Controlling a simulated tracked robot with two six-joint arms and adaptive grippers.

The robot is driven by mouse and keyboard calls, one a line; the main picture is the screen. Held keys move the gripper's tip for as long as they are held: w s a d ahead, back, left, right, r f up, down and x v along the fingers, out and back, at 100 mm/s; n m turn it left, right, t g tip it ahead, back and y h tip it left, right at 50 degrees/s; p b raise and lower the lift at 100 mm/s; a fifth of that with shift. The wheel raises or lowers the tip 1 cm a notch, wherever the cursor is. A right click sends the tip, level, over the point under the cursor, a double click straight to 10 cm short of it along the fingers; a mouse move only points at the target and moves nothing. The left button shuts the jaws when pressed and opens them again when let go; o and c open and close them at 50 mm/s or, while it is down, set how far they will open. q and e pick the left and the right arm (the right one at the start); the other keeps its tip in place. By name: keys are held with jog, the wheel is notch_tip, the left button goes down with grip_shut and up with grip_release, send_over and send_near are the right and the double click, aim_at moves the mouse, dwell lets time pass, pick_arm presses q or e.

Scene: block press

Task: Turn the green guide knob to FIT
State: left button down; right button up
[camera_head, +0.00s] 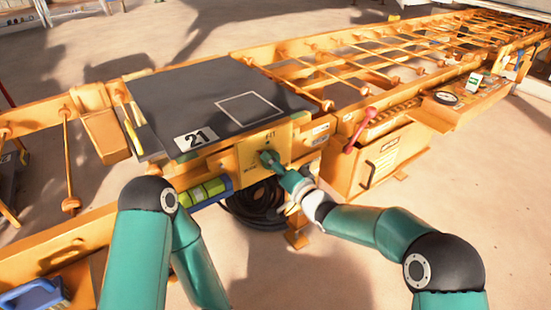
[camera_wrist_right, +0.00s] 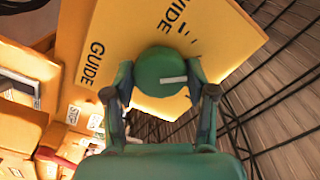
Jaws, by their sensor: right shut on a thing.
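The green guide knob (camera_head: 265,156) sits on the yellow front plate (camera_head: 281,142) of the press, below the dark plate marked 21. My right gripper (camera_head: 270,159) reaches it from the front right. In the right wrist view, the round knob (camera_wrist_right: 158,70) carries a short white mark that lies nearly level across its lower right part. My right gripper (camera_wrist_right: 160,88) is shut on it, one finger on each side. The word GUIDE shows twice on the plate (camera_wrist_right: 120,52); no FIT label is readable there. My left arm is at the lower left, its gripper out of sight.
The dark plate (camera_head: 190,95) lies above the knob. A yellow-green cylinder (camera_head: 208,190) is left of it, and a black hose coil (camera_head: 258,203) hangs below. A red-handled lever (camera_head: 361,131) and an orange console (camera_head: 466,100) stand to the right. The floor at right is clear.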

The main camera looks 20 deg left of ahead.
jog(key=m+p, duration=0.3)
jog(key=m, duration=0.5)
jog(key=shift+r+m, duration=0.1)
jog(key=shift+m, duration=0.3)
dwell(0.3)
jog(key=o, duration=1.2)
jog(key=shift+c, duration=0.2)
jog(key=shift+d, duration=0.1)
jog(key=v, duration=1.1)
jog(key=shift+s+d+f, duration=0.2)
jog(key=shift+s+d, duration=0.1)
